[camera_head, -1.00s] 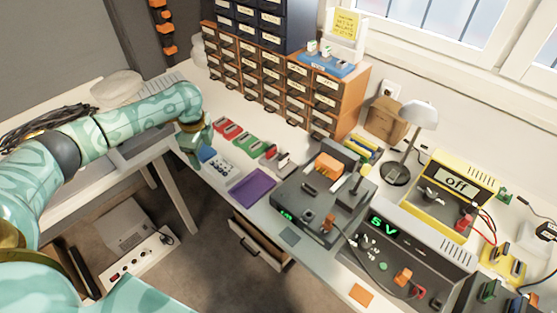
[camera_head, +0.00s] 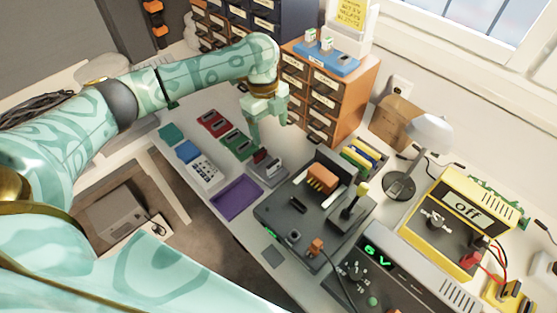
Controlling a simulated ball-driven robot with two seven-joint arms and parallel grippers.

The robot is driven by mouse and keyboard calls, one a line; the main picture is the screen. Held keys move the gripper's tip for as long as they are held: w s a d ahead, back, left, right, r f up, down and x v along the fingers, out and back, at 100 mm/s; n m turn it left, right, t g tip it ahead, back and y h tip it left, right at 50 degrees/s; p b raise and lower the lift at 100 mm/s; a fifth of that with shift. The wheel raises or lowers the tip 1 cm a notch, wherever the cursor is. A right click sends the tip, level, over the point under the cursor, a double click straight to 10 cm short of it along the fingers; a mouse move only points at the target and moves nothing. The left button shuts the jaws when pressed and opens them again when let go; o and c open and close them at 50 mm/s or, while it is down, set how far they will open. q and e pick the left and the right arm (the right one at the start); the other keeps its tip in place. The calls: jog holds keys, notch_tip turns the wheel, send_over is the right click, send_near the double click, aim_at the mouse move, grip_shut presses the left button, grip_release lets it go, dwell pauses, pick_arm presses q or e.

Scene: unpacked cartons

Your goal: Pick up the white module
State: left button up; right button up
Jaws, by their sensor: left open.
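My left gripper (camera_head: 268,130) is open above the workbench, just behind the row of coloured trays. Its fingers point down near the green tray (camera_head: 231,150) and the grey tray (camera_head: 264,178). Nothing shows between the fingers. A small pale, whitish module (camera_head: 274,166) stands on the grey tray beside a dark red one (camera_head: 260,156). Two small white-and-green modules, one at the left (camera_head: 311,35) and one at the right (camera_head: 326,43), stand on a blue tray on the drawer cabinet. I cannot tell which is the white module meant. My right gripper is not in view.
The orange drawer cabinet (camera_head: 352,100) rises close behind the gripper. A black device (camera_head: 300,215) stands to the right. A red tray (camera_head: 212,124), a white dotted board (camera_head: 205,168) and a purple mat (camera_head: 236,198) lie nearby. A lamp (camera_head: 428,135) stands at the right.

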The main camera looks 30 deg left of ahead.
pick_arm(q)
jog(key=b, duration=0.3)
send_over(274, 162)
jog(key=f, duration=0.8)
jog(key=shift+a+f, duration=0.2)
jog(key=shift+a, duration=0.05)
jog(key=shift+f, duration=0.5)
jog(key=shift+d+f+b, duration=0.1)
jog(key=shift+f+b, duration=0.15)
jog(key=shift+b, duration=0.05)
notch_tip(274, 162, down, 5)
jog(key=shift+d+r+b, duration=0.1)
jog(key=shift+d+b, duration=0.05)
jog(key=shift+b, duration=1.05)
jog(key=shift+r, duration=0.15)
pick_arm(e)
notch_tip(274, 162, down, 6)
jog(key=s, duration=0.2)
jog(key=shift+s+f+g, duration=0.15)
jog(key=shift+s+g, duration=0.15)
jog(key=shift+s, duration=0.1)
pick_arm(q)
jog(key=c, duration=1.3)
